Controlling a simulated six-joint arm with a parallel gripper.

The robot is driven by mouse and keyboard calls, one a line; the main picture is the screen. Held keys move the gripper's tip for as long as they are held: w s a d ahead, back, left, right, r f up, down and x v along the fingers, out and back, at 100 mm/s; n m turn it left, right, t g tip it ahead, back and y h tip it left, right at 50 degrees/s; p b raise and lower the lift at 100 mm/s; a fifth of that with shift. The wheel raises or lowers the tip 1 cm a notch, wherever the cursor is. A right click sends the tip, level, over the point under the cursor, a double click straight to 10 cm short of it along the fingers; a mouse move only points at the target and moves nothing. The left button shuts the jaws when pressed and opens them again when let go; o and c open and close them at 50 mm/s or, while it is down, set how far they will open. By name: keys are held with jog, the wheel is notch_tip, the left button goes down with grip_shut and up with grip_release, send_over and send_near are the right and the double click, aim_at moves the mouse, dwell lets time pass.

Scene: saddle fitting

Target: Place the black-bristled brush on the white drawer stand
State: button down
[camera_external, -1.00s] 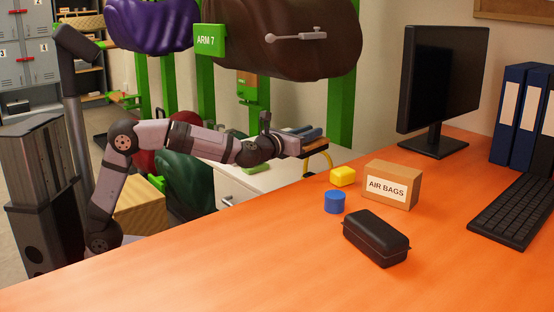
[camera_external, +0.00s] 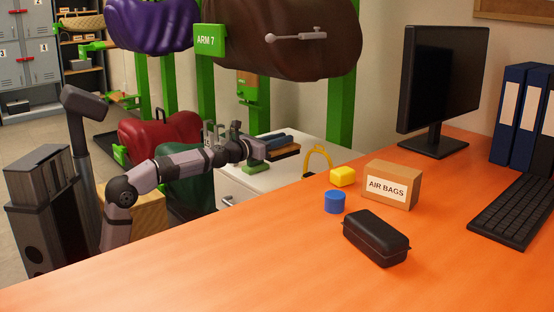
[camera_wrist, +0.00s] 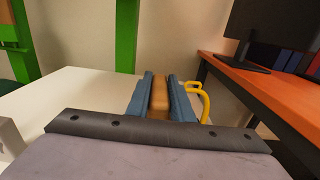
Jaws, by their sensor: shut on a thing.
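My gripper (camera_external: 284,145) has blue fingers and also shows in the wrist view (camera_wrist: 160,76). It is shut on the brush, whose tan wooden body (camera_wrist: 159,98) lies between the fingers. In the external view, the brush (camera_external: 286,153) is a brown strip with a dark underside; its bristles are hard to make out. The white drawer stand (camera_external: 293,175) is below and around the brush, with its pale top also in the wrist view (camera_wrist: 62,98). I cannot tell whether the brush touches the top.
A green block (camera_external: 255,168) is on the stand by my wrist. A yellow hoop (camera_external: 318,153) stands beside the orange desk (camera_external: 250,255). The desk holds a yellow block (camera_external: 343,177), blue cylinder (camera_external: 334,202), AIR BAGS box (camera_external: 392,185) and black case (camera_external: 376,238). A green post (camera_wrist: 126,35) rises behind the stand.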

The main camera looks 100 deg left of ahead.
aim_at(280, 156)
jog(key=shift+s+a+f+b, duration=0.1)
jog(key=shift+f+b, duration=3)
jog(key=shift+f, duration=0.05)
notch_tip(280, 156, down, 4)
jog(key=b, duration=0.3)
jog(key=shift+r+b, duration=0.15)
jog(key=shift+b, duration=0.2)
jog(key=shift+f, duration=0.2)
jog(key=c, duration=1.6)
grip_release()
jog(key=shift+o, duration=0.2)
jog(key=shift+r, duration=0.1)
